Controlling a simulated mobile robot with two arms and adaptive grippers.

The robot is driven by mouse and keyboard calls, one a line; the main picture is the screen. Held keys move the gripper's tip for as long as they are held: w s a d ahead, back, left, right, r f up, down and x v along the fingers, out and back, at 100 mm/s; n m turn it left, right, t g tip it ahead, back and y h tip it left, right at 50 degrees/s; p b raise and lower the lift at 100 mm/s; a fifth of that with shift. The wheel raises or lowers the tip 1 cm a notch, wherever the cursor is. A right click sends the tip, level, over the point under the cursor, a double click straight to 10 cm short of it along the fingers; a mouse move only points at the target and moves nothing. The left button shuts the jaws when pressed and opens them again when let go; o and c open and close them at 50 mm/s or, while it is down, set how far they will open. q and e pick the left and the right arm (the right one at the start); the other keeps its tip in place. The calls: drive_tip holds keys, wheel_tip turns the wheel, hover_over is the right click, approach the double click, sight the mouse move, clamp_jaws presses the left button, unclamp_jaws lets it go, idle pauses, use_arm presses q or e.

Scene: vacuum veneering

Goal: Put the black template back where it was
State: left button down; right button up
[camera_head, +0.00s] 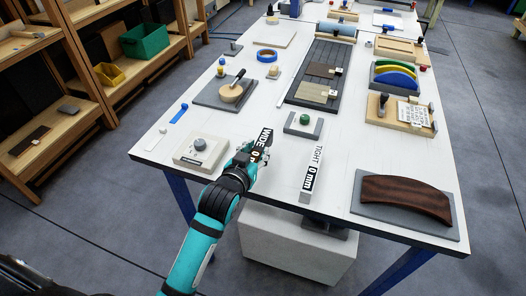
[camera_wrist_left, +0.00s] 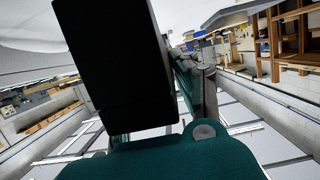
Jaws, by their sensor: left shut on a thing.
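The black template (camera_head: 264,140), with white lettering that reads "WIDE 0 m…", is held in my left gripper (camera_head: 256,155) near the front edge of the white table. The gripper is shut on it and covers its lower part. In the left wrist view the template (camera_wrist_left: 115,60) is a large dark block that hides much of the fingers. Whether it touches the tabletop is unclear. My right gripper is not in view.
A beige box with a grey knob (camera_head: 201,150) sits left of the gripper. A grey plate with a green knob (camera_head: 304,123) lies behind. A curved brown panel on a grey mat (camera_head: 434,230) is at the front right. Bare tabletop (camera_head: 270,188) shows in front.

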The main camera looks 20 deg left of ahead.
sight(263, 147)
use_arm(q)
drive_tip(key=w, duration=0.1)
drive_tip(key=w+d, duration=0.1)
drive_tip(key=w, duration=0.1)
drive_tip(key=shift+d+f, duration=0.1)
drive_tip(key=shift+f, duration=0.05)
drive_tip(key=shift+f+p, duration=0.45)
drive_tip(key=shift+f, duration=1.3)
drive_tip(key=shift+f, duration=0.2)
drive_tip(key=c, duration=1)
unclamp_jaws()
drive_tip(key=shift+r, duration=0.15)
drive_tip(key=b+v, duration=0.1)
drive_tip(key=v, duration=1.1)
